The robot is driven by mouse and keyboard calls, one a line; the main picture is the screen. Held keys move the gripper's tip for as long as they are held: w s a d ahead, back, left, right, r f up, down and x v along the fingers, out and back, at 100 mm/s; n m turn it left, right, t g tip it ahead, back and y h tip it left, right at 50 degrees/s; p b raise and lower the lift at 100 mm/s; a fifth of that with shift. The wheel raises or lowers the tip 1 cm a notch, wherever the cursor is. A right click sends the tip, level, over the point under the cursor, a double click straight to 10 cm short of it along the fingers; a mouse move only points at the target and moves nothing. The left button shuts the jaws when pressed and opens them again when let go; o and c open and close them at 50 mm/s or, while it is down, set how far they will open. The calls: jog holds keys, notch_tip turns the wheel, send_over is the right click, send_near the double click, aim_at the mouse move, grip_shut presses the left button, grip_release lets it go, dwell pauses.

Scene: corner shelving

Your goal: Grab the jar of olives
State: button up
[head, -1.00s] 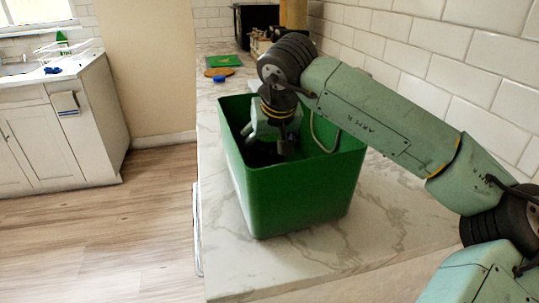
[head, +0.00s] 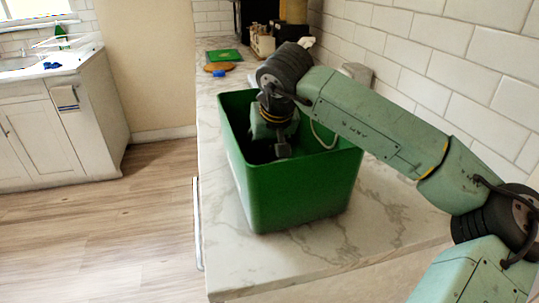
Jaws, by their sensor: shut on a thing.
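The jar of olives cannot be made out in the head view. My gripper (head: 282,150) reaches down into a green bin (head: 300,195) on the marble counter. Its fingers are mostly hidden by the bin's walls and my own wrist. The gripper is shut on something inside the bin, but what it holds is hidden. The bin stands upright, and its inside looks dark.
The counter (head: 285,265) is clear in front of the bin. A tiled wall (head: 450,90) runs along the right. Behind the bin are a blue item (head: 219,73), a round brown board (head: 219,67) and a green board (head: 223,55).

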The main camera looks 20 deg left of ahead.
jog(key=c, duration=0.8)
jog(key=shift+r, duration=0.1)
